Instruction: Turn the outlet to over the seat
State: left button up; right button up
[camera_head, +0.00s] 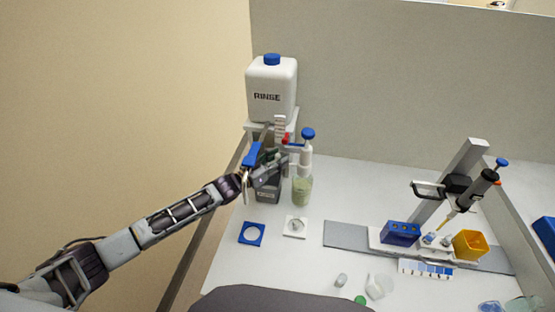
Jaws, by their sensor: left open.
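A white bottle dispenser with a blue knob (307,134) stands at the back left, above a clear vessel with pale green contents (302,191). A small red part (286,140) shows at its left. I cannot make out clearly which way the outlet points. My left gripper (264,176) is open beside the dispenser, in front of a dark grey block (268,193). A blue part (253,154) shows right by its fingers; contact is unclear. A blue square with a round opening (251,233) and a white square seat (296,227) lie in front. My right gripper is out of view.
A white RINSE bottle (271,92) stands raised behind my left gripper. At right are a pipette on a stand (470,195), a blue rack (400,233) and a yellow box (468,244). Small loose pieces (375,290) lie at the front. A grey wall closes the back.

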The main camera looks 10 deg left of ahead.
pick_arm(q)
jog(key=v, duration=1.2)
dwell(0.6)
jog(key=shift+f, duration=0.1)
